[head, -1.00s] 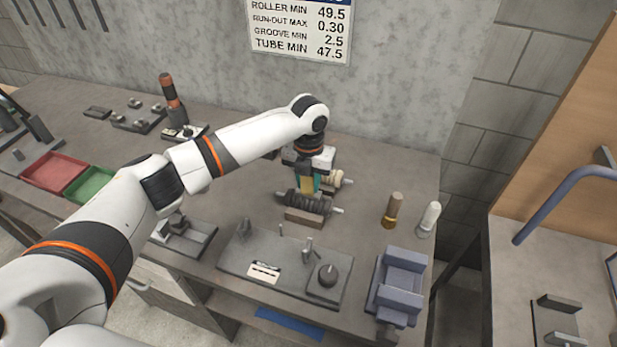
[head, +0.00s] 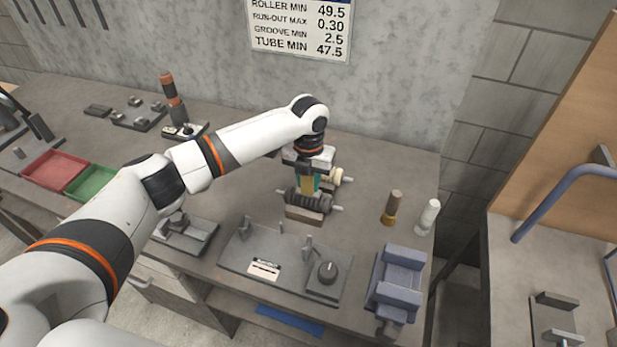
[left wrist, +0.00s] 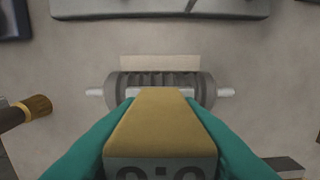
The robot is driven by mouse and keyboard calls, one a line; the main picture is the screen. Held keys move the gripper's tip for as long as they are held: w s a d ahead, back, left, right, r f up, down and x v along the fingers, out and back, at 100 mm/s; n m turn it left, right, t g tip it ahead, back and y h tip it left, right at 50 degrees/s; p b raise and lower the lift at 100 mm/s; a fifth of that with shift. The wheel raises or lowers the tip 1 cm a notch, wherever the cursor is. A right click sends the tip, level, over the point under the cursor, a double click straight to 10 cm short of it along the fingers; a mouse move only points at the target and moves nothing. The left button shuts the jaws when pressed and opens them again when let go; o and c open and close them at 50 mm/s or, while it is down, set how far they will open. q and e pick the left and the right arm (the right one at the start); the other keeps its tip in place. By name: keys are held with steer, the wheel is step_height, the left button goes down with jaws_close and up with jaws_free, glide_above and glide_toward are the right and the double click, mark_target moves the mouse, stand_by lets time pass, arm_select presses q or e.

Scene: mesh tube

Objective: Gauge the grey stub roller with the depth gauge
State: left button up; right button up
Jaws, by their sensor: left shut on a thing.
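The grey stub roller (head: 318,203) is a dark, grooved cylinder with pale shaft ends. It lies level by a brown block (head: 303,216) on the bench. The left wrist view shows the roller (left wrist: 205,90) across the middle. My left gripper (head: 309,182) points down over it, its teal fingers shut on the yellow depth gauge (left wrist: 160,125). The gauge's far end overlaps the middle of the roller; I cannot tell whether they touch. Its display is cut off at the picture's bottom edge and partly readable. My right gripper is not in view.
A cream roller (head: 336,175) lies just behind. A grey fixture plate (head: 240,255) with posts and a knob is in front. A blue-grey vise (head: 397,280) and two upright handled tools (head: 393,207) stand right. Red (head: 55,170) and green trays (head: 92,184) are left.

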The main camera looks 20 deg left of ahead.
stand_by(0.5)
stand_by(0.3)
arm_select(q)
steer(key=shift+f, duration=0.3)
stand_by(0.7)
steer(key=shift+p, duration=0.55)
stand_by(0.4)
steer(key=shift+s+f+p, duration=0.15)
steer(key=shift+f+p, duration=0.1)
steer(key=shift+p, duration=0.25)
stand_by(0.9)
steer(key=shift+a, duration=0.1)
steer(key=shift+r+p, duration=0.9)
steer(key=shift+r, duration=0.1)
steer(key=shift+r+p, duration=2.25)
steer(key=shift+r, duration=0.45)
